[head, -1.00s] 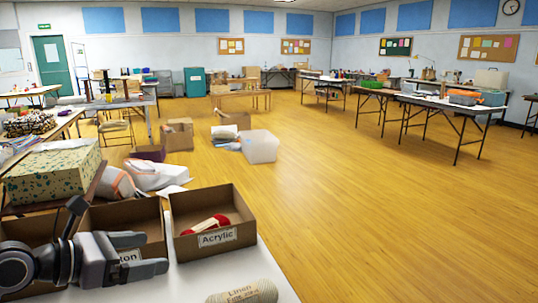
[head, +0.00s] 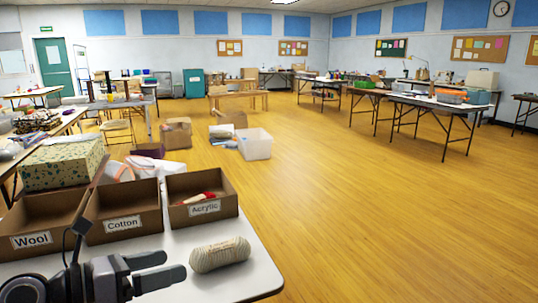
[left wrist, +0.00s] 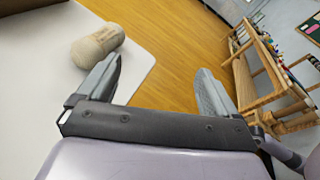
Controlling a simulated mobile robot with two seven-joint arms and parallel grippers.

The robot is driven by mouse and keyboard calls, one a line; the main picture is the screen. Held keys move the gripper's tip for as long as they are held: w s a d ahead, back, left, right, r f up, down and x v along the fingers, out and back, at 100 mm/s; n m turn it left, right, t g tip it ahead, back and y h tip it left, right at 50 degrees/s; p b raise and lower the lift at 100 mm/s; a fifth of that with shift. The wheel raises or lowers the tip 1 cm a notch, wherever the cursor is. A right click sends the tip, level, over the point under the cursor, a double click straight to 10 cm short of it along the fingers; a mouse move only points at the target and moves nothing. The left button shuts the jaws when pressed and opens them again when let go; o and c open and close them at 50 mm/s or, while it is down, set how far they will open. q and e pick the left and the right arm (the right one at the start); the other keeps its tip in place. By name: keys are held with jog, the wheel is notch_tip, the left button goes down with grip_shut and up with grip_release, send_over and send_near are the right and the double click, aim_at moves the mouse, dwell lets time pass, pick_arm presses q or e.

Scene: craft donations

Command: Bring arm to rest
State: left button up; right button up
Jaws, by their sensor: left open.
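My left gripper (head: 158,270) is open and empty at the lower left of the head view, over the white table's near part. In the left wrist view its two fingers (left wrist: 158,88) stand wide apart with nothing between them. A cream yarn skein (head: 220,254) lies on the white table (head: 245,280), just right of the fingertips in the head view and apart from them. The skein also shows in the left wrist view (left wrist: 97,46), left of the fingers. My right gripper is not in view.
Open boxes labelled Wool (head: 35,232), Cotton (head: 122,212) and Acrylic (head: 200,195) stand in a row behind the gripper. A red skein (head: 200,198) is in the Acrylic box. A patterned box (head: 62,163) sits behind them. The floor (head: 380,230) on the right is clear.

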pick_arm(q)
jog(key=s+f+m+y, duration=0.5)
jog(key=s+f+m, duration=0.4)
jog(key=f+m, duration=0.6)
jog(key=s+f+m+y, duration=0.5)
jog(key=s+f+m, duration=0.4)
jog(key=f+m, duration=0.6)
notch_tip(320, 180, up, 11)
jog(key=s+a+m+p, duration=0.1)
jog(key=p, duration=1.1)
jog(key=shift+a+m+t, duration=0.2)
jog(key=shift+m+t, duration=0.2)
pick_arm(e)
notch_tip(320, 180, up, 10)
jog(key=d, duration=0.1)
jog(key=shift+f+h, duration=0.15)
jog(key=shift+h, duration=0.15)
pick_arm(q)
jog(key=shift+r, duration=0.1)
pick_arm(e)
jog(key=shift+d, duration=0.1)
